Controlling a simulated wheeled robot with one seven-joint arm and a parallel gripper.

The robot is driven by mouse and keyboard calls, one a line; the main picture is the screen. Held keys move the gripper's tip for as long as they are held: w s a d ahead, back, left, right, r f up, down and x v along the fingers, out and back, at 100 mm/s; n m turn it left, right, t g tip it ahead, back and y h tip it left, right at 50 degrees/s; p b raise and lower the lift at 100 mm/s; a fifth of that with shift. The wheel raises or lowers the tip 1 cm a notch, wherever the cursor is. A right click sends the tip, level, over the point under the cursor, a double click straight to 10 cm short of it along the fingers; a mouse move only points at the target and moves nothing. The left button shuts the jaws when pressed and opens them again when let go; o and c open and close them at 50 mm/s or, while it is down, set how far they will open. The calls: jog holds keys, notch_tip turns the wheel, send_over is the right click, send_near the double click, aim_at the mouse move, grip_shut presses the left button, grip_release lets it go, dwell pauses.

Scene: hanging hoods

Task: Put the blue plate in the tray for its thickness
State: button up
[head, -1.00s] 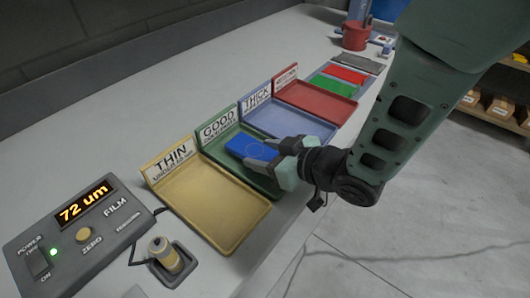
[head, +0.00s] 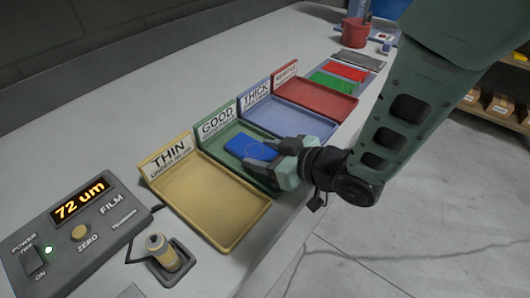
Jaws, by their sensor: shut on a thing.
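The blue plate (head: 252,149) is held flat in my gripper (head: 279,151), which is shut on its right end. The plate is over the green tray (head: 231,166) labelled GOOD. I cannot tell whether it touches the tray floor. The yellow tray (head: 210,203) labelled THIN is nearer. The blue tray (head: 290,119) labelled THICK is just beyond, and a red tray (head: 317,98) with an unreadable label is farthest. The film gauge (head: 75,225) reads 72 um, and its probe (head: 162,252) stands in a holder beside it.
Green (head: 333,84), red (head: 350,71) and grey (head: 358,59) plates lie past the trays. A red pot (head: 355,32) stands at the far end. The bench (head: 150,100) is clear behind the trays. Shelves with boxes (head: 500,107) stand at the right.

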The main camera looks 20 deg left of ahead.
jog(key=o, duration=1.1)
jog(key=shift+o, duration=0.2)
jog(key=shift+d, duration=0.1)
jog(key=v, duration=0.9)
jog(key=shift+r, duration=0.3)
jog(key=shift+p, duration=0.85)
jog(key=p+v, duration=0.2)
jog(key=p, duration=0.5)
jog(key=shift+s+d+r, duration=0.1)
jog(key=shift+d+r, duration=0.1)
jog(key=shift+r, duration=0.05)
jog(key=shift+p+v, duration=2.7)
jog(key=shift+p, duration=1.3)
